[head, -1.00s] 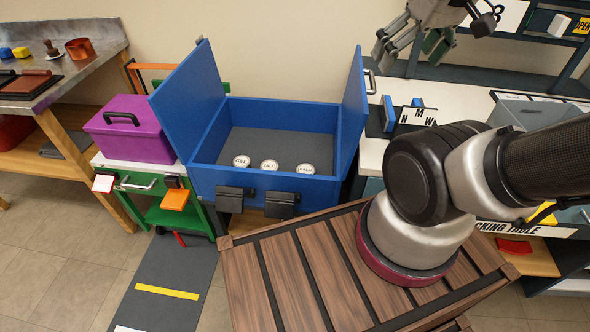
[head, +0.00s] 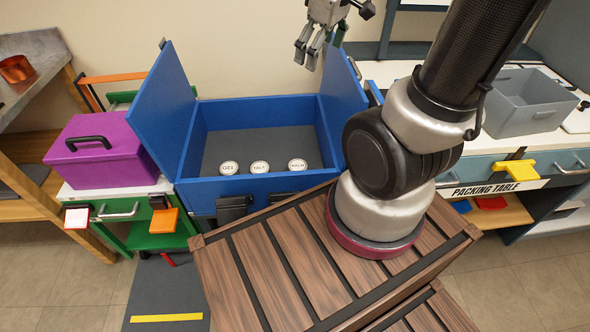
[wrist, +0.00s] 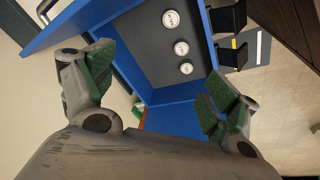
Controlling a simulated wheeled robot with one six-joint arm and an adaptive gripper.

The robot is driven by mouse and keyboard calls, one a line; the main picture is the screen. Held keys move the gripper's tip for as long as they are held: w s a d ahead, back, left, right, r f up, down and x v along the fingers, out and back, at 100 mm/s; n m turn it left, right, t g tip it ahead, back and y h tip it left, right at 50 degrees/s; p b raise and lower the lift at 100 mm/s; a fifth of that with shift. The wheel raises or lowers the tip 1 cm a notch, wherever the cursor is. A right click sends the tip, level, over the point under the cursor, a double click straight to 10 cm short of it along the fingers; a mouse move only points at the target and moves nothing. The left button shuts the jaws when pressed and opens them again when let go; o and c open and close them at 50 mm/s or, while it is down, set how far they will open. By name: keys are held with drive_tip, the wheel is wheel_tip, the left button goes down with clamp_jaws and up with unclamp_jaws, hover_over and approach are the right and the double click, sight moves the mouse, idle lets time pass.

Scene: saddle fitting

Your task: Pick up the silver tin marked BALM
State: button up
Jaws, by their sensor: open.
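Three round white-topped tins stand in a row on the dark floor of the open blue box (head: 255,191), near its front wall. The tin at the right of the row is marked BALM (head: 297,165). The one in the middle reads TALC (head: 260,167) and the left one reads GEL (head: 229,168). My gripper (head: 320,48) is open and empty, high above the back right of the box. In the wrist view my spread fingers (wrist: 155,88) frame the box, and the BALM tin (wrist: 171,18) appears at the top, beyond the fingertips.
The blue box has raised lid flaps at left (head: 160,120) and right (head: 342,100). A slatted wooden crate (head: 265,265) stands in front. A purple case (head: 95,155) is at the left, and a grey bin (head: 525,100) stands on the packing table at the right.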

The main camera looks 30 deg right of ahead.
drive_tip(key=w+f+n+g, duration=0.1)
drive_tip(key=w+f+n, duration=0.4)
drive_tip(key=f, duration=0.6)
drive_tip(key=n+g, duration=0.2)
drive_tip(key=n, duration=0.5)
hover_over(298, 165)
drive_tip(key=f, duration=1.8)
drive_tip(key=s+f, duration=0.1)
drive_tip(key=f, duration=0.8)
drive_tip(key=shift+d+f, duration=0.1)
drive_tip(key=shift+f, duration=0.05)
drive_tip(key=f, duration=0.5)
drive_tip(key=w+f, duration=0.1)
drive_tip(key=f, duration=0.1)
drive_tip(key=shift+a+f, duration=0.2)
drive_tip(key=shift+f, duration=0.1)
drive_tip(key=c, duration=1.3)
